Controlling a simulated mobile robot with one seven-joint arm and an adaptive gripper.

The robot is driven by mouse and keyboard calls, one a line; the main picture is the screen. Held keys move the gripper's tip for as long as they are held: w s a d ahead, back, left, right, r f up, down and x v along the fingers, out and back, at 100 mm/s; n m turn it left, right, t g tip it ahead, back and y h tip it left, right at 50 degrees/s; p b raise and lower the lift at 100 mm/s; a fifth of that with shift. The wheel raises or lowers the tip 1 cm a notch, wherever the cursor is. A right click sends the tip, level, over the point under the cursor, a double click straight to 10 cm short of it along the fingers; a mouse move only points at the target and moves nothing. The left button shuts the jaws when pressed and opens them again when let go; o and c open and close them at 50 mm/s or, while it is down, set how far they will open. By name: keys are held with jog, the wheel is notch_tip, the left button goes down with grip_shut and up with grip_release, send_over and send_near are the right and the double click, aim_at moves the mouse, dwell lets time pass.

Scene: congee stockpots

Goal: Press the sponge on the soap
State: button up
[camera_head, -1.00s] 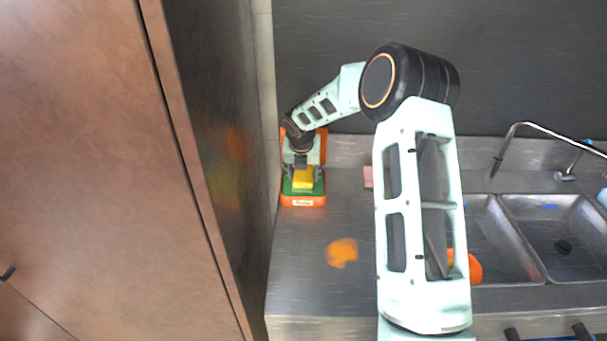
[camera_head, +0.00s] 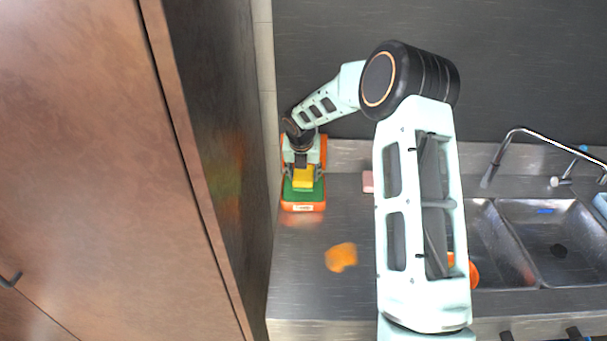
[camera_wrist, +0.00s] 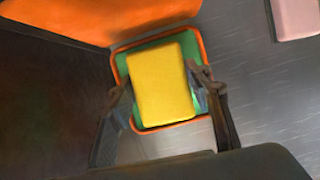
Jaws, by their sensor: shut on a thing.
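A yellow sponge (camera_head: 303,177) is held between the two fingers of my gripper (camera_head: 304,174) at the back left of the counter. In the wrist view the sponge (camera_wrist: 162,82) lies flat between the fingers of my gripper (camera_wrist: 166,86), over a green slab, apparently the soap (camera_wrist: 184,41). The soap sits in an open orange box (camera_wrist: 160,129) and shows as a green border around the sponge. In the head view the soap (camera_head: 303,193) shows in front of the sponge. Whether sponge and soap touch cannot be told.
A pink block (camera_head: 368,182) lies on the counter right of the box; it also shows in the wrist view (camera_wrist: 297,16). A dark wall panel (camera_head: 225,150) stands close on the left. An orange spot (camera_head: 341,257) marks the counter. A double sink (camera_head: 560,240) is at right.

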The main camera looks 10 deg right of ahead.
aim_at(304, 173)
notch_tip(304, 173, up, 2)
jog(key=shift+r+p, duration=0.2)
jog(key=shift+p, duration=0.45)
jog(key=shift+r, duration=0.95)
